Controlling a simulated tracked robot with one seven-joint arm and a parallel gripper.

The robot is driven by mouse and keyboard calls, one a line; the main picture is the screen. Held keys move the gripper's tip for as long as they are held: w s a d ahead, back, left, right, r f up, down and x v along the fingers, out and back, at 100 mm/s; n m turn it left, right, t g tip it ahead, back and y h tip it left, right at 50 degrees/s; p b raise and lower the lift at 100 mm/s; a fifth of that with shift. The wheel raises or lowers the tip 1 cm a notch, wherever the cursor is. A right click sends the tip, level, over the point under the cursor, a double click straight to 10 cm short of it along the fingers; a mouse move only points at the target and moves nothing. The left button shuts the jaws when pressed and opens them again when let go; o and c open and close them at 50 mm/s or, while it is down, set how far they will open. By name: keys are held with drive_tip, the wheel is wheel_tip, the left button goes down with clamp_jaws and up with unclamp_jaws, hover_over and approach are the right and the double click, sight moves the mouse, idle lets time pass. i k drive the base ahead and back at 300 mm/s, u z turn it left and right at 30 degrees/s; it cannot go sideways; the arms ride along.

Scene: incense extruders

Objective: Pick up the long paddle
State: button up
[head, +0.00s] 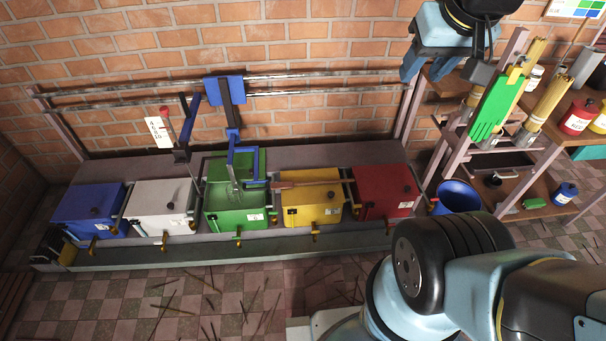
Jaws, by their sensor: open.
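A long, thin wooden paddle (312,183) appears to lie roughly level across the top of the yellow box (322,201), its wider reddish-brown end toward the green box (224,215). My gripper (411,70) is at the upper right, in front of the brick wall, well above and to the right of the paddle. Its blue fingers are open, with nothing seen between them. The paddle's contact with the box is too small to tell.
Blue (88,205), white (150,198) and red (384,184) boxes share the long bench. A blue mechanism (226,90) hangs from wall rails above the green box. A rack with a green toothed panel (497,105) and a blue bucket (457,195) stand right. Sticks litter the floor.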

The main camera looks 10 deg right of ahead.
sight(289, 184)
drive_tip(key=z, duration=0.1)
drive_tip(key=i, duration=0.95)
drive_tip(key=u, duration=0.1)
